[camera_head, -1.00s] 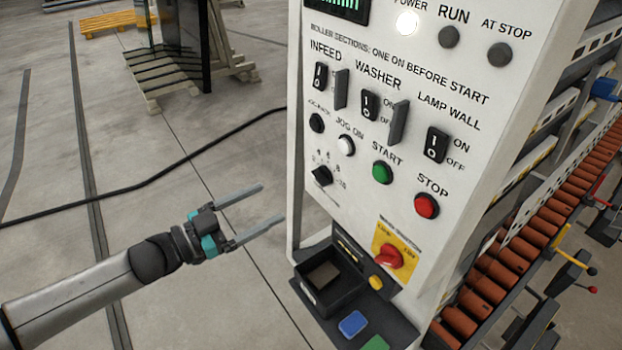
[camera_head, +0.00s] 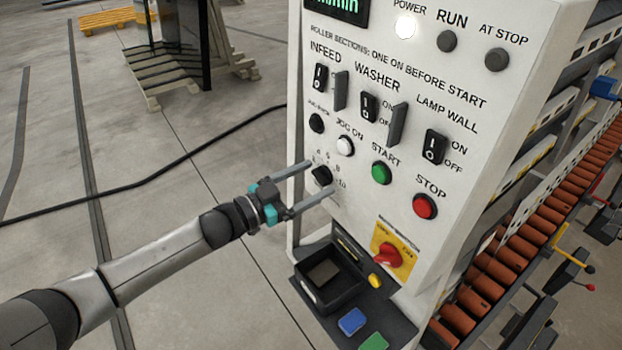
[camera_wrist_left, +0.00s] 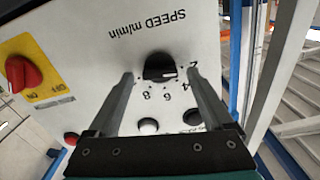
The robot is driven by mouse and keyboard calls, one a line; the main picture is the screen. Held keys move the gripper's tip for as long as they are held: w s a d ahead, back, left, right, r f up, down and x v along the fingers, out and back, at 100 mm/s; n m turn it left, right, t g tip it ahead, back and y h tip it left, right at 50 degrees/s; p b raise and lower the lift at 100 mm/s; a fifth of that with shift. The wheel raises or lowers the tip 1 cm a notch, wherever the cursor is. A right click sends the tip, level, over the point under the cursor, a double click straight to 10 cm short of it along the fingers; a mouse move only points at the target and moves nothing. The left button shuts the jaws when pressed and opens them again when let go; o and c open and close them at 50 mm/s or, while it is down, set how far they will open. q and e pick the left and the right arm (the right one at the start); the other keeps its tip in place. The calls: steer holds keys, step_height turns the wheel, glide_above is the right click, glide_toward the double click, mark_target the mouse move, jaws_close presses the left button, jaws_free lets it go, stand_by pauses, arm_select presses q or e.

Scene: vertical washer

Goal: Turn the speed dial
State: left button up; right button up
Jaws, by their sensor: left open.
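The speed dial (camera_head: 322,176) is a black knob with a number scale, low on the left side of the white control panel (camera_head: 345,215). In the left wrist view the dial (camera_wrist_left: 160,68) sits under the label "SPEED m/min". My left gripper (camera_head: 322,177) is open, with one finger on each side of the dial. In the left wrist view its fingertips (camera_wrist_left: 160,77) flank the knob with gaps on both sides. I cannot tell how close the tips are to the panel face. My right gripper is not in view.
Near the dial are a white jog button (camera_head: 345,146), a green start button (camera_head: 381,172) and a red stop button (camera_head: 425,206). A red rotary switch (camera_head: 388,256) on a yellow plate is below. A black tray (camera_head: 328,275) juts out at the panel's foot. Floor at left is open.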

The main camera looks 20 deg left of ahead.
arm_select(q)
steer(key=shift+w, duration=0.1)
steer(key=shift+c, duration=0.2)
jaws_close()
stand_by(0.5)
